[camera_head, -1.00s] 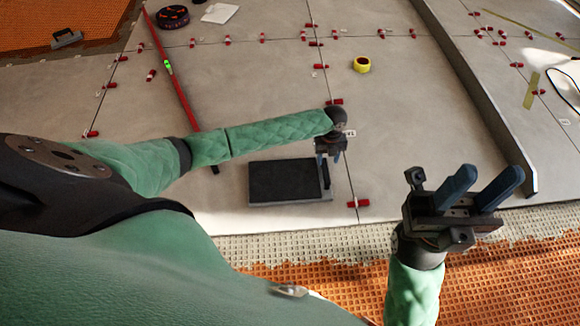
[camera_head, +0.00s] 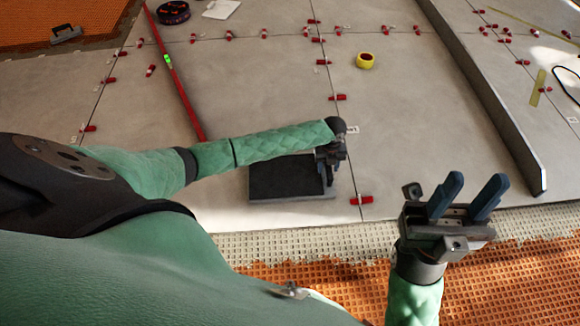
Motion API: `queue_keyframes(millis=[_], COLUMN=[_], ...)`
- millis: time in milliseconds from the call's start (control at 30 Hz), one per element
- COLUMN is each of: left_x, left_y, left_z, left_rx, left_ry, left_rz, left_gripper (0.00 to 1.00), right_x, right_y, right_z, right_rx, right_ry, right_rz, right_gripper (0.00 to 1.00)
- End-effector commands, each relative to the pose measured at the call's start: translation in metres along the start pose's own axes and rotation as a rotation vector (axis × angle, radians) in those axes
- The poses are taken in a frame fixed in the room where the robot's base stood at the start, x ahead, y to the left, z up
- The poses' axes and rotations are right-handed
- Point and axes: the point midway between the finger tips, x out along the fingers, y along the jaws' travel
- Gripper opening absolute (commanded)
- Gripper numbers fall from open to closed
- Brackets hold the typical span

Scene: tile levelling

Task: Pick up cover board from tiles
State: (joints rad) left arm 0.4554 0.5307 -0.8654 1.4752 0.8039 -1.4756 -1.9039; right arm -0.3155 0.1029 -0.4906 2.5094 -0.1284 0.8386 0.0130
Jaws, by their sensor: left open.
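The cover board appears to be the dark flat rectangle (camera_head: 283,180) with a lighter grey edge, lying on the pale tiles (camera_head: 262,100) in the lower middle. My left gripper (camera_head: 329,176) is at its right edge, pointing down. Its fingers are small and partly hidden, and I cannot tell whether they touch the board. My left forearm crosses just above the board's back edge. My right gripper (camera_head: 467,196) is open and empty at the lower right, apart from the board, with its two blue fingers spread.
Several red levelling clips (camera_head: 337,97) stand along the tile joints. A yellow tape roll (camera_head: 365,60) is behind the board. A long red bar (camera_head: 181,92) lies at the left. A long grey beam (camera_head: 490,100) lies at the right. Orange ribbed matting (camera_head: 330,275) runs along the front.

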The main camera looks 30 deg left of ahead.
Motion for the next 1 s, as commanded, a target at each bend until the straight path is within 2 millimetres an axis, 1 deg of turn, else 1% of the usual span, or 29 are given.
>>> queue_keyframes(millis=[200,267,300,367,433,667,1000], left_x=[-0.0002,-0.0001,-0.0002,-0.0001,-0.0001,-0.0001,0.0], left_y=[-0.0002,-0.0001,-0.0001,-0.0001,0.0,0.0001,0.0001], left_z=[0.0003,0.0002,0.0003,0.0003,0.0003,0.0003,0.0004], left_rx=[0.0,0.0,0.0,0.0,0.0,0.0,0.0], left_ry=[-0.001,-0.001,-0.001,-0.001,-0.001,-0.001,-0.001], left_rz=[-0.001,-0.001,-0.001,-0.001,0.0,0.0,0.0], left_gripper=[0.45,0.34,0.26,0.14,0.0,0.0,0.0], right_x=[-0.0025,-0.0019,-0.0015,-0.0007,0.0005,0.0034,0.0004], right_y=[0.0006,0.0008,0.0009,0.0011,0.0014,0.0019,0.0011], right_z=[-0.0007,-0.0007,-0.0007,-0.0006,-0.0004,-0.0001,-0.0005], right_rx=[-0.002,-0.002,-0.003,-0.003,-0.004,-0.004,-0.003], right_ry=[-0.01,-0.008,-0.006,-0.004,0.0,0.011,0.001], right_rz=[0.004,0.004,0.003,0.002,0.0,-0.004,0.001], right_gripper=[0.36,0.36,0.36,0.36,0.36,0.36,0.36])
